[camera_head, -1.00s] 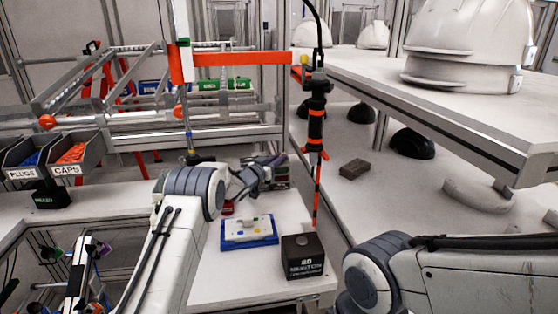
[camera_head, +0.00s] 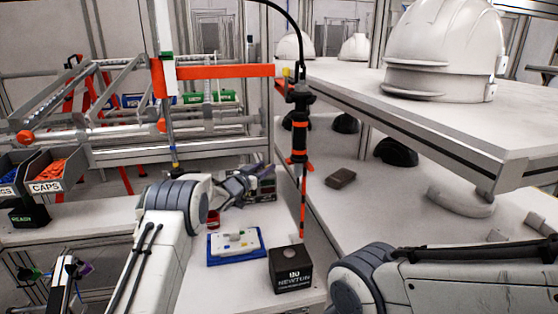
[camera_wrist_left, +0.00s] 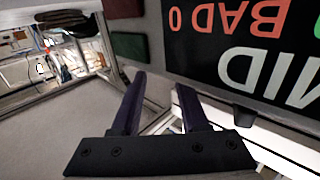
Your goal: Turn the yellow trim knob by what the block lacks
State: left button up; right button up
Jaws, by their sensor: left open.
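A black block (camera_head: 291,272) with white lettering that includes "NEWTON" stands near the front of the white bench; its number is too small to read surely. A white panel with small coloured parts lies on a blue tray (camera_head: 210,260) left of it. I cannot surely pick out the yellow trim knob. My left gripper (camera_head: 260,181) is beyond the tray, beside a dark unit partly hidden by it. In the left wrist view its dark fingers (camera_wrist_left: 160,84) are open with nothing between them. A black display (camera_wrist_left: 245,45) reads "BAD 0" and "MID", upside down. My right gripper is out of view.
A red round item (camera_head: 213,218) stands behind the tray. An orange-and-black hanging tool (camera_head: 299,130) hangs behind the black block. White helmets (camera_head: 445,55) stand on the right shelf. A caps bin (camera_head: 47,175) is at left.

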pick_arm(q)
notch_tip(320, 180, up, 4)
jog(key=shift+d+f+b, duration=0.1)
jog(key=shift+f+b, duration=0.15)
jog(key=shift+b, duration=0.2)
jog(key=s+d+r+b, duration=0.1)
jog(key=s+d+r, duration=0.1)
jog(key=d, duration=0.3)
jog(key=s+d+r+b, duration=0.2)
jog(key=s+d+r, duration=0.1)
jog(key=d+r, duration=0.1)
jog(key=shift+d+r, duration=0.25)
jog(key=shift+d, duration=0.5)
